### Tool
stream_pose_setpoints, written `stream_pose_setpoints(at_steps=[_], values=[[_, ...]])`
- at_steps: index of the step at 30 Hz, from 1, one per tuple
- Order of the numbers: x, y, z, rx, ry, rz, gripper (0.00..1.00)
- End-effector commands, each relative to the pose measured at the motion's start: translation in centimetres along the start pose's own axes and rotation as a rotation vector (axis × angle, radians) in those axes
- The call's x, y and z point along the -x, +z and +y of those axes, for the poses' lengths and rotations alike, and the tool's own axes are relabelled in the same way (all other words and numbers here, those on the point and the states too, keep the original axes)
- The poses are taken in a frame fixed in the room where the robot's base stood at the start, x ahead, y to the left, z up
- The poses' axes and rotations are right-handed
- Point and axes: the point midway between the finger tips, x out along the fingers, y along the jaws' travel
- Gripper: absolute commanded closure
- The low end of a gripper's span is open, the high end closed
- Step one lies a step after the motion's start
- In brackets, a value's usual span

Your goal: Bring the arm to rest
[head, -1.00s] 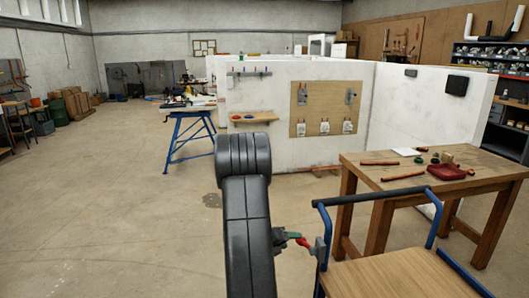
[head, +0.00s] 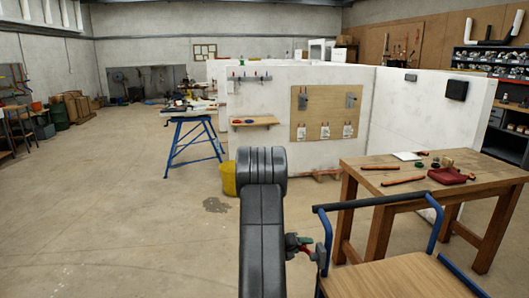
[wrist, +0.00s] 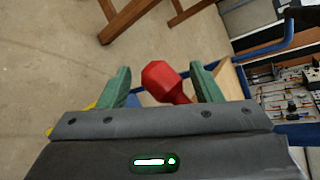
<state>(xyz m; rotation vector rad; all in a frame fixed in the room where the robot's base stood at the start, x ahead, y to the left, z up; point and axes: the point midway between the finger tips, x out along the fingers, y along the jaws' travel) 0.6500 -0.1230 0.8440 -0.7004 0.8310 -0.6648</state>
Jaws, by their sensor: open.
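My arm rises in the middle of the head view, its dark links upright in front of the camera. My gripper (wrist: 159,72) shows its two green fingers spread apart in the wrist view. A red knob-like object (wrist: 162,78) with a faceted end appears between the fingers, with gaps visible beside its end. I cannot tell whether its lower part touches anything. In the head view my gripper (head: 298,243) is small and partly hidden by my arm, beside the blue-framed cart (head: 395,275).
A wooden workbench (head: 400,177) with red pipes and a dark red cloth-like item stands at right. A yellow bucket (head: 229,180) stands behind my arm. White partition walls (head: 290,90) and a blue trestle (head: 190,140) lie farther back.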

Motion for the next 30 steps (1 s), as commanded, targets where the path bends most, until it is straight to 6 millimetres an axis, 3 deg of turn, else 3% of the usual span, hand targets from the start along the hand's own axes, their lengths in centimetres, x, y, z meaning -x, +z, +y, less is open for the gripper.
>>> stream_pose_setpoints(at_steps=[15, 23, 30], values=[[9.4, 0.0, 0.1, 0.001, 0.002, -0.002, 0.41], [13.4, -0.1, 0.1, 0.002, 0.003, 0.0, 0.41], [9.1, -0.2, -0.1, 0.0, -0.002, 0.007, 0.41]])
